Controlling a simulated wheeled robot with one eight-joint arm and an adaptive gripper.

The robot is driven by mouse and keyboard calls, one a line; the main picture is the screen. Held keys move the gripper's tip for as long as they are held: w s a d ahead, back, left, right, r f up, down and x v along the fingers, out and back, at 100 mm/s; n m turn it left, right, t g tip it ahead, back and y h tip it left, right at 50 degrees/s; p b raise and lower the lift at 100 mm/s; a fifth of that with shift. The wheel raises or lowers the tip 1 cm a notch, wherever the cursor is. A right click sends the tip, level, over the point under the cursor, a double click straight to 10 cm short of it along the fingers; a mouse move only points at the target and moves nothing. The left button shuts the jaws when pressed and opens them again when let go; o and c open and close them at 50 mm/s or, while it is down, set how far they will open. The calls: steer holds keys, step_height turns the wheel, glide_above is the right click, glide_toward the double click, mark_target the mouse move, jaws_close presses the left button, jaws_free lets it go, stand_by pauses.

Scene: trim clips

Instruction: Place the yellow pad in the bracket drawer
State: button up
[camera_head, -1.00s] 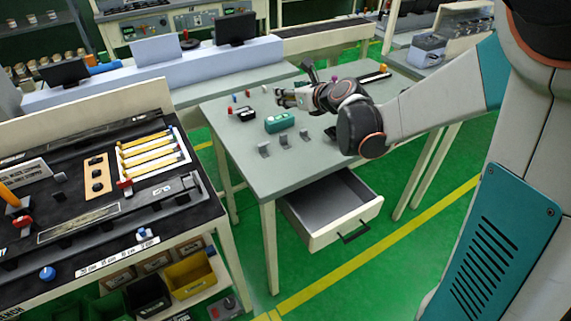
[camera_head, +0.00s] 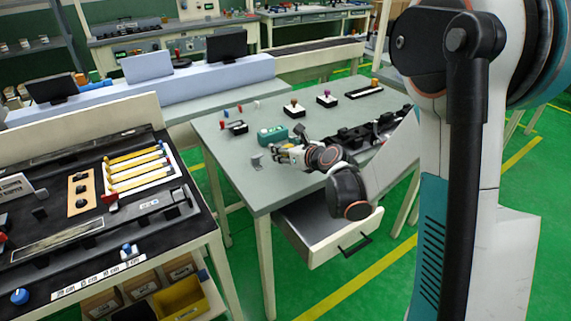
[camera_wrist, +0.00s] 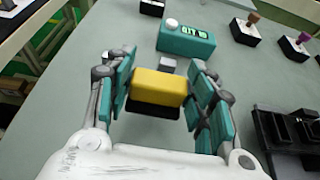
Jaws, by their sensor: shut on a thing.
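My gripper (camera_head: 278,155) is shut on the yellow pad (camera_wrist: 158,87) in the wrist view, with teal finger pads on either side of it. The pad has a dark underside and is held over the grey table (camera_head: 228,152). In the head view the pad is hard to make out between the fingers. The drawer (camera_head: 342,240) under the table's near edge is pulled open. My arm covers part of its inside. A small grey bracket (camera_head: 257,160) stands on the table beside my gripper, left of it.
A teal box with a display (camera_wrist: 186,40) stands beyond my gripper. Black holders (camera_head: 355,138) lie to the right, and joystick-like items (camera_head: 294,107) stand at the back. A black workbench (camera_head: 150,205) stands at the left. The table's left front is clear.

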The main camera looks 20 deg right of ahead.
step_height(320, 180, down, 4)
steer(key=shift+f+b, duration=0.2)
steer(key=shift+b, duration=0.7)
steer(key=shift+r, duration=0.1)
steer(key=o, duration=1.2)
steer(key=shift+c, duration=0.2)
